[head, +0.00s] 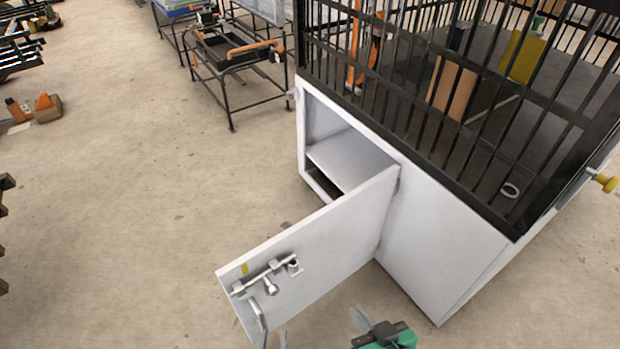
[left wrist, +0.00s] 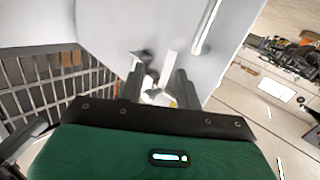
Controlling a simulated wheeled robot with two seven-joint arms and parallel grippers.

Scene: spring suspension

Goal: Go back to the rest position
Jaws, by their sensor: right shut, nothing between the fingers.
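The white cabinet door (head: 315,260) stands open in the head view. It carries a sliding bolt latch (head: 265,277) and a bent bar handle (head: 258,322), which also shows in the left wrist view (left wrist: 207,25).
A metal-framed work stand (head: 235,60) is at the back. An orange-brown box (head: 47,108) lies far left. The floor left of the door is clear.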

